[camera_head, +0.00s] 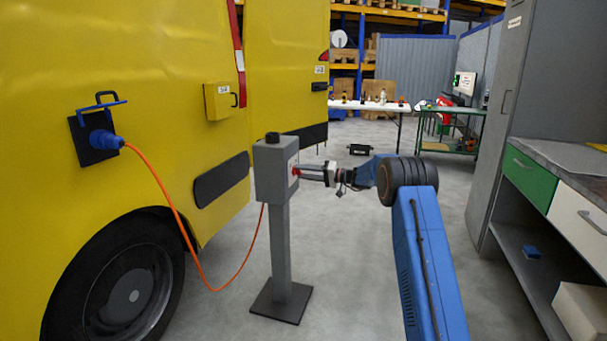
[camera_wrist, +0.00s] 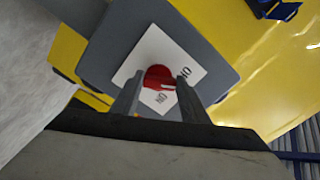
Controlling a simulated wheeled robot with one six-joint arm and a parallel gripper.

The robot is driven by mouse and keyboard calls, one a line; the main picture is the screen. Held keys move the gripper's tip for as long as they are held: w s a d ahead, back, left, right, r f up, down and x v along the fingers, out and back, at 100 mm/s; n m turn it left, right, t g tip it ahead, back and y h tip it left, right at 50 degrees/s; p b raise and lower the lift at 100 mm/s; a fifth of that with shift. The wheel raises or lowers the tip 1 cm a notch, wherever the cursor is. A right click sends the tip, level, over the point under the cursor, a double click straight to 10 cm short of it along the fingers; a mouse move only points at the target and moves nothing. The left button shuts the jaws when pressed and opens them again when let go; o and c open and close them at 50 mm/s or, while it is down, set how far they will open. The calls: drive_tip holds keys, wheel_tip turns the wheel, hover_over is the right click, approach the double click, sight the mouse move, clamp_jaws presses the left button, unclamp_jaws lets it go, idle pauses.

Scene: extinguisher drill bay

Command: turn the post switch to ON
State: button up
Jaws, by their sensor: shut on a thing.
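The post switch is a grey box (camera_head: 274,170) on a grey post, with a black cap on top. In the wrist view its face carries a white label (camera_wrist: 185,58) and a round red knob (camera_wrist: 157,70). A white mark on the knob points to the lower right of that view, between two printed words, one at the right and one below. The words appear rotated and are hard to read surely. My gripper (camera_head: 299,172) reaches the box from the right. Its fingers stand on both sides of the knob, shut on it. The finger ends hide part of the label.
A workbench (camera_head: 560,160) with drawers and a grey cabinet stand at right.

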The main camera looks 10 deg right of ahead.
drive_tip(key=shift+w+d+r+m, duration=0.1)
drive_tip(key=shift+m, duration=3.7)
drive_tip(key=shift+w+d+r+m, duration=0.1)
drive_tip(key=shift+m, duration=3.7)
drive_tip(key=o, duration=1.1)
drive_tip(key=shift+c, duration=0.2)
drive_tip(key=v, duration=1.7)
drive_tip(key=shift+s+d, duration=0.15)
drive_tip(key=shift+d, duration=0.05)
